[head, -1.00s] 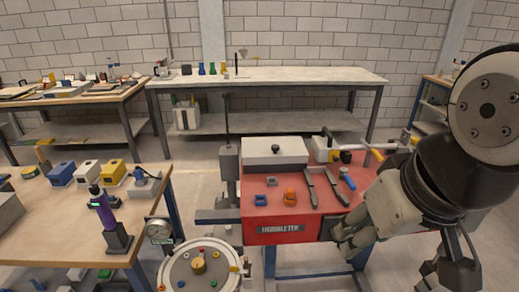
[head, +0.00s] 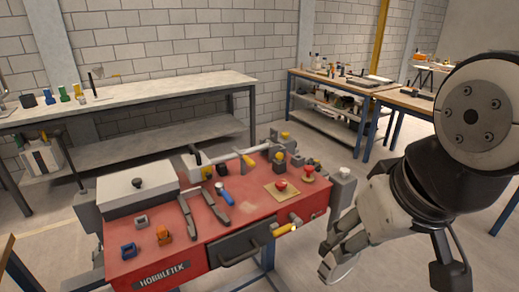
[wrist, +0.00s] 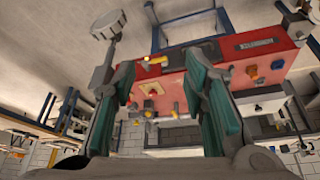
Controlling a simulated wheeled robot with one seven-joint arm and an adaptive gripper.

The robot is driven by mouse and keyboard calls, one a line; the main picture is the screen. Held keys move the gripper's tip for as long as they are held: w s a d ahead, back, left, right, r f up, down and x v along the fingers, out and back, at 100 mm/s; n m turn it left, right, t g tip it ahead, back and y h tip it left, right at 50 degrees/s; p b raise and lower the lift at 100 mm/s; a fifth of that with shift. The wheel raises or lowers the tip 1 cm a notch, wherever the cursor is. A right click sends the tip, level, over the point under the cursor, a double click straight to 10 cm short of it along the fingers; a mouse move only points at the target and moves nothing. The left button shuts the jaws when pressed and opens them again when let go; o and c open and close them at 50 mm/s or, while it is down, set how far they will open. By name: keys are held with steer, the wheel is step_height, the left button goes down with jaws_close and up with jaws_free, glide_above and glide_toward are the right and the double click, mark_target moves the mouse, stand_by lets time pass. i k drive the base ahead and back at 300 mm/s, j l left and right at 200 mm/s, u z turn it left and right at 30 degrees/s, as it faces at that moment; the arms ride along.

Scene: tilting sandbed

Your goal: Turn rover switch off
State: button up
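I cannot tell which part is the rover switch; no label for it is readable. Controls stand on a red cart (head: 245,207): a red mushroom button (head: 281,185) on a tan plate, a second red button (head: 308,171) behind it, and a yellow-tipped knob (head: 285,230) on the front edge. The yellow-tipped knob also shows in the wrist view (wrist: 155,60). My gripper (head: 388,275) is in front of the cart's right end, apart from it. In the wrist view my gripper (wrist: 165,78) is open and empty, its teal-padded fingers wide apart.
The cart also carries a white-lidded box (head: 137,190), dark flat bars (head: 190,215), a blue-handled tool (head: 224,192) and small blue and orange blocks. A long bench (head: 150,100) stands behind, with shelves (head: 335,100) at back right.

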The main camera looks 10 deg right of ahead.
mark_target(280, 184)
steer(key=i+j, duration=0.3)
steer(key=i, duration=0.25)
steer(key=i+j, duration=0.3)
steer(key=i, duration=0.2)
steer(key=z, duration=0.05)
